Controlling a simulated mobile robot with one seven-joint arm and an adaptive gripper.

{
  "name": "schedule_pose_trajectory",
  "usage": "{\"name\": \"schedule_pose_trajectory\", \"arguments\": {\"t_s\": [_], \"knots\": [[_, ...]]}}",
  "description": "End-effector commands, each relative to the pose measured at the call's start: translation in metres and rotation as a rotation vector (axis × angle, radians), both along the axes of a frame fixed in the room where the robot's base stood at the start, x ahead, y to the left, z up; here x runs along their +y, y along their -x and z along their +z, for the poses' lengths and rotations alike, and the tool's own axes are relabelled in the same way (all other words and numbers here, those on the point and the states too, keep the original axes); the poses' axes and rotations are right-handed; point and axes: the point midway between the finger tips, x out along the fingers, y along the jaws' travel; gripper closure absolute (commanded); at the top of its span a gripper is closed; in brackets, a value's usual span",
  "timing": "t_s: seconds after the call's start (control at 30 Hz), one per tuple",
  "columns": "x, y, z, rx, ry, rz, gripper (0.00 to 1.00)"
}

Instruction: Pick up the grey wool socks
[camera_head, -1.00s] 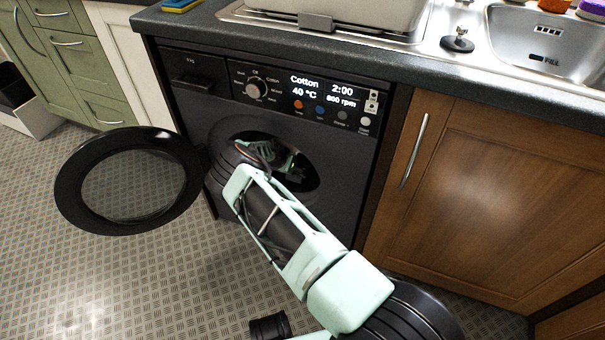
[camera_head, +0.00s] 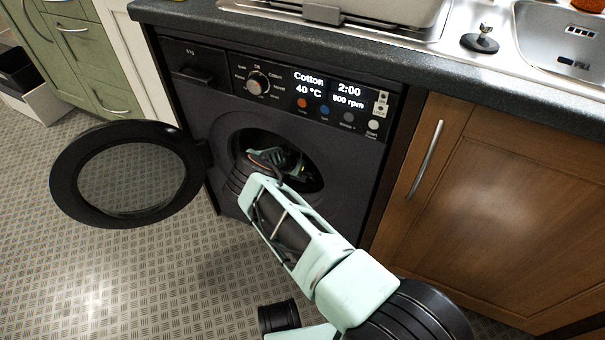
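The dark washing machine (camera_head: 345,190) has its round door (camera_head: 75,165) swung open to the left. My arm reaches up to the drum opening (camera_head: 308,182), and my gripper (camera_head: 288,163) is partly visible inside it. The gripper's fingertips are lost in the dark drum, so I cannot see whether they are open or shut or hold anything. I cannot make out the grey wool socks; the drum's inside is mostly dark and partly blocked by my arm.
The opening's rim surrounds my gripper closely. A worktop (camera_head: 400,62) with a sink (camera_head: 570,50) runs above the machine. A wooden cupboard (camera_head: 490,200) stands to the right. Patterned floor (camera_head: 130,280) is clear at the lower left.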

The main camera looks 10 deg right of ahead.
Motion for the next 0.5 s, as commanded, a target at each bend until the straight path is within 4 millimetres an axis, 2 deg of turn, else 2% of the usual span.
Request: {"name": "schedule_pose_trajectory", "arguments": {"t_s": [0.23, 0.5], "knots": [[0.0004, -0.0001, -0.0002, 0.0, 0.0, 0.0, 0.29], [0.0002, -0.0002, 0.0, 0.0, 0.0, 0.001, 0.59]]}}
